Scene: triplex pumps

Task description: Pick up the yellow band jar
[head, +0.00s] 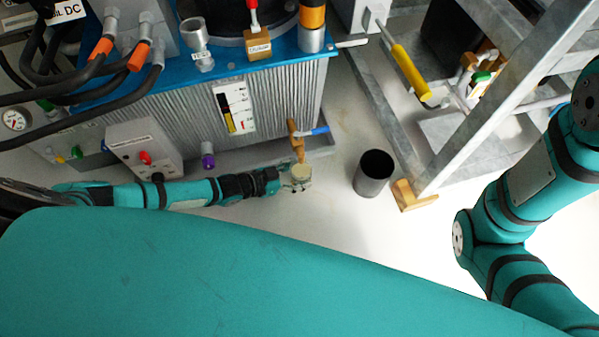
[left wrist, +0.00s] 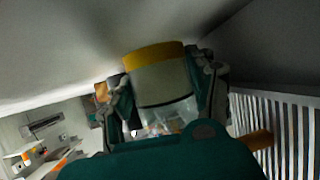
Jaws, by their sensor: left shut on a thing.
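The yellow band jar (left wrist: 162,84) is in the left wrist view, with a yellow band across its upper end, a pale body and a clear, glassy lower part. My left gripper (left wrist: 168,105) has a finger on each side of the jar and is shut on it. In the head view the jar (head: 301,174) is a small pale shape at the end of my left arm, in my left gripper (head: 292,180). The yellow band is hard to make out there. My right arm shows at the right of the head view, but its gripper is out of the picture.
A ribbed grey tank (head: 180,115) with a blue top edge stands behind the left arm. A brass tap with a blue handle (head: 314,131) sticks out near the jar. A dark open cylinder (head: 373,174) stands on the pale floor, left of a metal frame (head: 480,125).

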